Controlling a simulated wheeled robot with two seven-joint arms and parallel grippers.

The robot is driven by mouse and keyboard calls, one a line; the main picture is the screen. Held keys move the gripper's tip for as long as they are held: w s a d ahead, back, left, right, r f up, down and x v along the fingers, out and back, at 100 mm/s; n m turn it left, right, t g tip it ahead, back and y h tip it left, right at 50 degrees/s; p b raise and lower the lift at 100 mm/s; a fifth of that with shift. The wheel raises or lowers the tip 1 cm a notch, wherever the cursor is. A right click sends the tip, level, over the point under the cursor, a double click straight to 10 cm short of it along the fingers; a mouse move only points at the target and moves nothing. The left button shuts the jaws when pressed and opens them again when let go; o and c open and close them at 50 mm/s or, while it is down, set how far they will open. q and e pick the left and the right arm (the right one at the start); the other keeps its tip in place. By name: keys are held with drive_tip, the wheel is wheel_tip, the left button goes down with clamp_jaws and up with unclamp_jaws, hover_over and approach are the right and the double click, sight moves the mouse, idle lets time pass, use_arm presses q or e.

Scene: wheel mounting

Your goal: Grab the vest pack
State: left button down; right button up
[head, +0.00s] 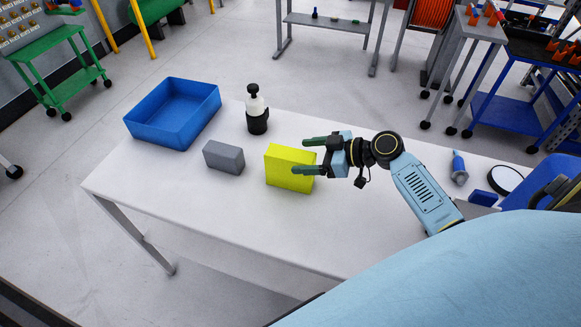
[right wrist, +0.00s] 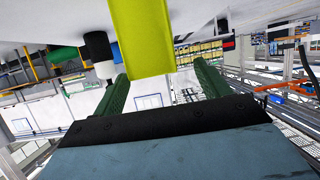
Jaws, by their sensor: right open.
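The likely vest pack is a bright yellow box (head: 288,169) standing on the white table in the head view. My right gripper (head: 309,156) is open at its right side, with one green finger beyond the box's back and the other across its front right edge. In the right wrist view the yellow box (right wrist: 143,38) comes down from the top, between the two spread fingers of my right gripper (right wrist: 162,88). I cannot tell whether either finger touches it. My left gripper is not in view.
On the white table (head: 225,215) a grey box (head: 224,157) stands left of the yellow one. A black and white bottle (head: 256,110) stands behind, and a blue bin (head: 173,116) is at the far left. A blue tube (head: 459,166) and a round white-faced item (head: 504,180) are at right.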

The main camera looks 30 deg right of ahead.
sight(298, 155)
drive_tip(key=x, duration=0.3)
drive_tip(key=shift+w+a+f, duration=0.1)
drive_tip(key=shift+w+f, duration=0.15)
drive_tip(key=shift+w, duration=0.1)
drive_tip(key=c, duration=1.5)
drive_tip(key=shift+r, duration=0.1)
